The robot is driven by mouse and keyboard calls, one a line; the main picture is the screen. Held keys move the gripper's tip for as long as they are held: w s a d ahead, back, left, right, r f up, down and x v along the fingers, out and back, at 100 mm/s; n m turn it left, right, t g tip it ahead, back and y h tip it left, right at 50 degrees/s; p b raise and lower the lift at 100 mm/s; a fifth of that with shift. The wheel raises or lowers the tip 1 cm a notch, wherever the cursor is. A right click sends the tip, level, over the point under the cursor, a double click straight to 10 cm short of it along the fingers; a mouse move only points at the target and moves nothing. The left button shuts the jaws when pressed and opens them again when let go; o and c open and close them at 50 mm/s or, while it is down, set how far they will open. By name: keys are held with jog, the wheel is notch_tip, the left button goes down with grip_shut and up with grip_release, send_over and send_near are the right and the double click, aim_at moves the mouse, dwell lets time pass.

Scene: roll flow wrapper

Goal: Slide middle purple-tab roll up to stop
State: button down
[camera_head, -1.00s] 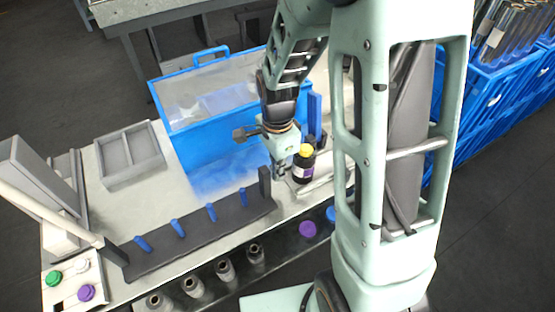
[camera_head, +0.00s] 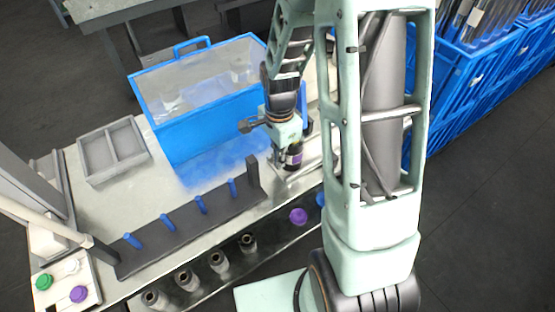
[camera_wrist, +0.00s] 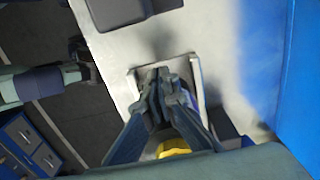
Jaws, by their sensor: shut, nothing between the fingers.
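A dark upright roll with a purple band (camera_head: 294,158) stands at the right end of the bench, in a pale metal channel (camera_head: 290,178). Whether a finger touches the roll I cannot tell.
A blue bin (camera_head: 205,105) stands behind my gripper. A dark rail with blue pegs (camera_head: 185,230) lies to the left, near a grey divided tray (camera_head: 112,152). A purple knob (camera_head: 298,216) and several grey fittings sit along the front edge.

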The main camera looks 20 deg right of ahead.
jog(key=w+d, duration=0.1)
jog(key=d, duration=0.4)
jog(key=w+d, duration=0.2)
jog(key=d, duration=0.3)
jog(key=w+d, duration=0.2)
jog(key=d, duration=0.4)
jog(key=shift+w, duration=0.1)
jog(key=shift+a, duration=0.1)
